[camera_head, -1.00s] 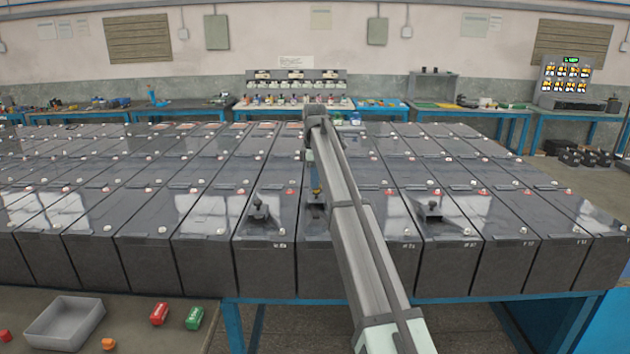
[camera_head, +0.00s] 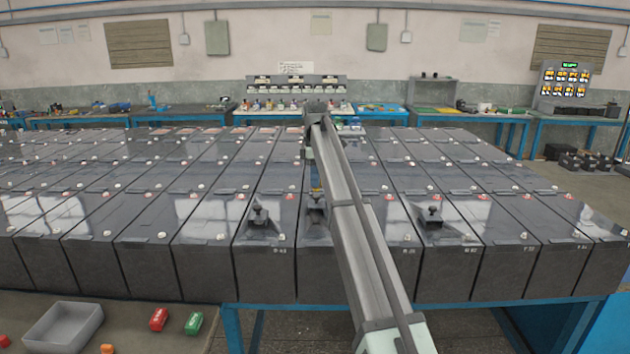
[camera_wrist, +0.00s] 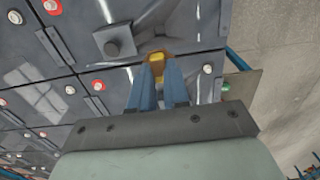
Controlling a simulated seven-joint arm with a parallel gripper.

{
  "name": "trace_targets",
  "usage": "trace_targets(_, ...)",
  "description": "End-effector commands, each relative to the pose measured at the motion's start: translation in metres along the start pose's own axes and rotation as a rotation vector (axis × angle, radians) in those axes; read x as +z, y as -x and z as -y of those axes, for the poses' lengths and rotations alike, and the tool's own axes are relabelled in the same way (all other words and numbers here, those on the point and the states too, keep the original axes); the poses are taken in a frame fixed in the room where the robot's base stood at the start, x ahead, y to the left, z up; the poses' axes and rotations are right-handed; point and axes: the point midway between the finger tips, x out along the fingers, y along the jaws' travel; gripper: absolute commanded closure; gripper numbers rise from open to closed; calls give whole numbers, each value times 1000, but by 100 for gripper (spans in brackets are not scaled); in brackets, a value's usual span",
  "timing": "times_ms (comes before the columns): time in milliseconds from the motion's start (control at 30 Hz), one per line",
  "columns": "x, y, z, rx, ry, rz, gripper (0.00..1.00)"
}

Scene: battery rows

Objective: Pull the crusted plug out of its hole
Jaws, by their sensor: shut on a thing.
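In the wrist view my gripper (camera_wrist: 157,68) has two blue fingers shut on a small yellow plug (camera_wrist: 156,57). The plug shows between the fingertips, over a dark grey battery top. I cannot tell whether its lower end is in the hole. In the head view the fingers (camera_head: 317,178) show only in part, left of my arm link. They point down above a dark patch (camera_head: 318,208) on the battery top. The patch is partly hidden by my arm.
Another black plug (camera_head: 433,212) stands to the right.

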Motion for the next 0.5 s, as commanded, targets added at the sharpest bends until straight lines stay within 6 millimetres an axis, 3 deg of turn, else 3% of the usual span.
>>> trace_targets(500,0,17,0,1,0,0,100)
